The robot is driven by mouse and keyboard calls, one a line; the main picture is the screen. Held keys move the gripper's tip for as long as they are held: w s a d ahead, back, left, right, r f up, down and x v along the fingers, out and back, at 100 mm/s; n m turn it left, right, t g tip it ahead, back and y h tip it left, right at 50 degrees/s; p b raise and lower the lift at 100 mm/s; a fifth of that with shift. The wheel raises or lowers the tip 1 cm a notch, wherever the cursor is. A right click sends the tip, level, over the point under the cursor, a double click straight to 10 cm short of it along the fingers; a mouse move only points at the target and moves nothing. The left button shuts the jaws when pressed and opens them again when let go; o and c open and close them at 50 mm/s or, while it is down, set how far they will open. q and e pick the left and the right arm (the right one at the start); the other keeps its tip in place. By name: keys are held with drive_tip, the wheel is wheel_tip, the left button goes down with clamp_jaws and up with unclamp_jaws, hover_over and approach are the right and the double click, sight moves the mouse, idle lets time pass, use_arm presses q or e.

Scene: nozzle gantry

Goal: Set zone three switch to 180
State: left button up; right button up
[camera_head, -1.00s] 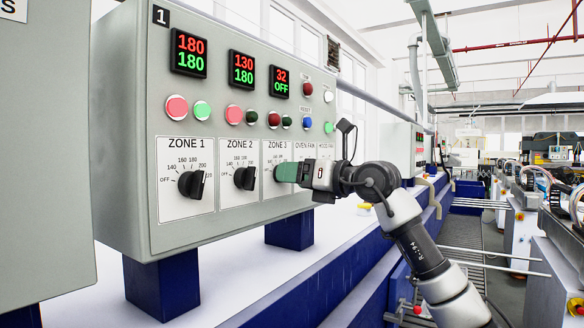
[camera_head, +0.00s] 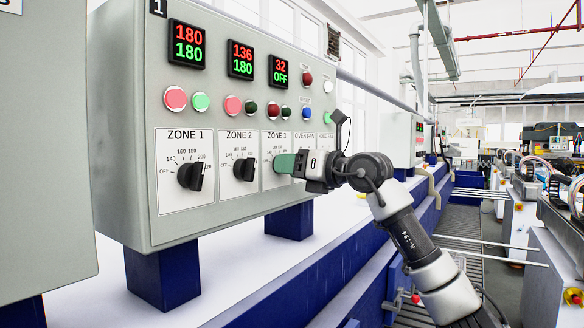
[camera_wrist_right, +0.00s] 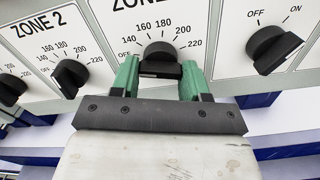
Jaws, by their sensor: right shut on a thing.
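The zone three switch (camera_wrist_right: 160,56) is a black rotary knob on a white dial plate marked from OFF to 220. My right gripper (camera_head: 275,164) is at this knob, and its green fingers hide the knob in the head view. In the right wrist view the gripper (camera_wrist_right: 160,82) has one green finger at each side of the knob, shut on it. I cannot tell which mark the knob points to. The zone three display (camera_head: 280,71) reads 32 in red above OFF in green. My left gripper is not in view.
The zone 1 knob (camera_head: 191,175) and zone 2 knob (camera_head: 244,170) are to the left on the grey panel (camera_head: 125,130). An OFF/ON knob (camera_wrist_right: 272,48) is close on the right. Lamps and buttons sit above. A white ledge (camera_head: 300,250) runs below the panel.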

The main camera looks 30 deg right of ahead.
drive_tip(key=shift+r+m, duration=0.2)
drive_tip(key=shift+m, duration=8.6)
drive_tip(key=shift+a, duration=0.1)
drive_tip(key=o, duration=0.9)
